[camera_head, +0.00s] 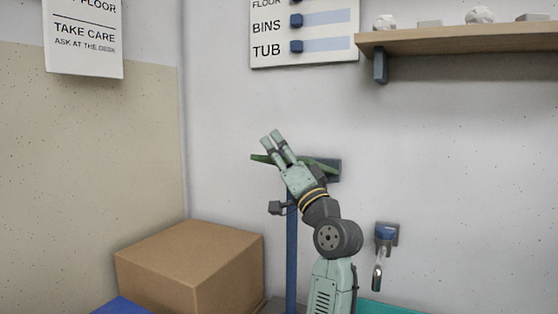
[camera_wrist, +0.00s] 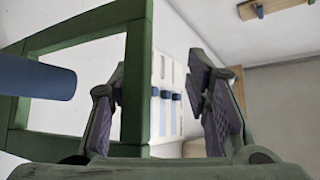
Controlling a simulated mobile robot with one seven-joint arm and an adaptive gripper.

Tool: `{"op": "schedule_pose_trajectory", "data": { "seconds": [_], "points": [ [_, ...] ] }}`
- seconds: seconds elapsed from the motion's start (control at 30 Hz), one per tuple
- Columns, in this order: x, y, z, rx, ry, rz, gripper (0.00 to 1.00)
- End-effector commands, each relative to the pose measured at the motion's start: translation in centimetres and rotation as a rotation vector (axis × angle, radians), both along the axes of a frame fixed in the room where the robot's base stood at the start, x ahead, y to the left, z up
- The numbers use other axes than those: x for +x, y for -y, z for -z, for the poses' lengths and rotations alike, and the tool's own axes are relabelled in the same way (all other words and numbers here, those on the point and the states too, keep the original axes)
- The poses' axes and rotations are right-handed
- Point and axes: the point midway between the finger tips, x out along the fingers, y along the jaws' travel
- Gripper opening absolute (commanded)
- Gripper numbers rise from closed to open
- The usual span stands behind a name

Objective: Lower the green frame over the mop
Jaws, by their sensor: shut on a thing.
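The green frame (camera_head: 262,158) shows nearly edge-on in the head view, at the height of my gripper (camera_head: 272,137). In the wrist view it is a square-cornered open frame (camera_wrist: 137,75), one bar of which lies between my fingers. My gripper is shut on that bar. The mop shows as an upright blue pole (camera_head: 291,255) below my gripper; its top is hidden behind my gripper and wrist in the head view. In the wrist view the blue pole's end (camera_wrist: 45,78) overlaps the frame's opening and covers part of the far bar. I cannot tell whether it passes through.
A cardboard box (camera_head: 190,265) stands left of the pole, with a blue object (camera_head: 122,305) before it. A wall hook (camera_head: 385,238) is to the right. A shelf (camera_head: 460,40) and a sign board (camera_head: 305,30) are above.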

Motion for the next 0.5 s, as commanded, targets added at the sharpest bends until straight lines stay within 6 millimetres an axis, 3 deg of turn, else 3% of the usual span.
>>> {"op": "schedule_pose_trajectory", "data": {
  "seconds": [0.2, 0.5],
  "points": [
    [-0.4, 0.0, -0.3, 0.002, 0.008, -0.003, 0.35],
    [-1.2, 1.1, 1.1, 0.002, 0.010, -0.001, 0.35]
  ]
}}
